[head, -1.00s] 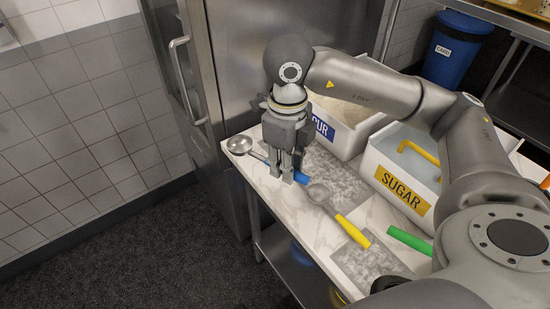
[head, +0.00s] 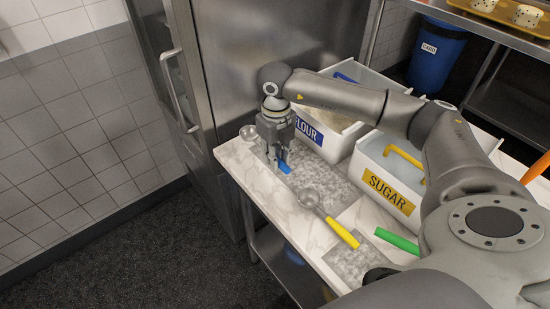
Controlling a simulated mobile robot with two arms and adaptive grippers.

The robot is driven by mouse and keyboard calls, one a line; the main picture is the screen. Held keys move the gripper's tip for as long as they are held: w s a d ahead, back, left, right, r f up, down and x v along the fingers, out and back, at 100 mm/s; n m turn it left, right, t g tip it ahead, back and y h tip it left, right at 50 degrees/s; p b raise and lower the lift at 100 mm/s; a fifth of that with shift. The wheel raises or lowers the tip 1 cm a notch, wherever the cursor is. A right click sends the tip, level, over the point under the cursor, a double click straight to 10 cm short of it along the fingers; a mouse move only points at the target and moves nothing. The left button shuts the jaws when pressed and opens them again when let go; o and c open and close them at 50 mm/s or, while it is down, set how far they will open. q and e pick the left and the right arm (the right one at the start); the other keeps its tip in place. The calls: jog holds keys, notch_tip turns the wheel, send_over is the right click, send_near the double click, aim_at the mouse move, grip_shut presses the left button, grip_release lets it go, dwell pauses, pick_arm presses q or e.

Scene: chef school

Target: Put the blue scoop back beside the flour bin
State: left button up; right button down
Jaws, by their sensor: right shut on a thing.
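The blue scoop shows as a metal bowl (head: 249,133) at the far left of the counter and a blue handle (head: 284,167). My right gripper (head: 280,163) points down and is shut on the blue handle, hiding its middle. The scoop is at or just above the counter; I cannot tell which. The flour bin (head: 313,146), white with a blue FLOUR label, stands just right of the gripper. My left gripper is out of view.
A yellow-handled scoop (head: 343,233) lies in front of the bins. A green handle (head: 397,241) lies near the white sugar bin (head: 396,200). A steel fridge (head: 262,65) stands behind the counter's left end. The front-left marble strip (head: 262,193) is bare.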

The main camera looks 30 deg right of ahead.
jog(key=shift+w+d+f, duration=0.25)
jog(key=shift+w+f, duration=0.2)
jog(key=shift+f, duration=0.15)
jog(key=shift+w+d+f, duration=0.2)
jog(key=shift+w+f, duration=0.25)
jog(key=shift+f, duration=0.1)
jog(key=shift+w+d+f+p, duration=0.2)
jog(key=shift+w+f+p, duration=0.05)
jog(key=shift+f+p, duration=0.2)
notch_tip(320, 180, down, 2)
jog(key=shift+f+p, duration=0.1)
jog(key=shift+p, duration=0.7)
jog(key=shift+f, duration=0.4)
jog(key=shift+f, duration=0.15)
jog(key=c, duration=1.3)
grip_release()
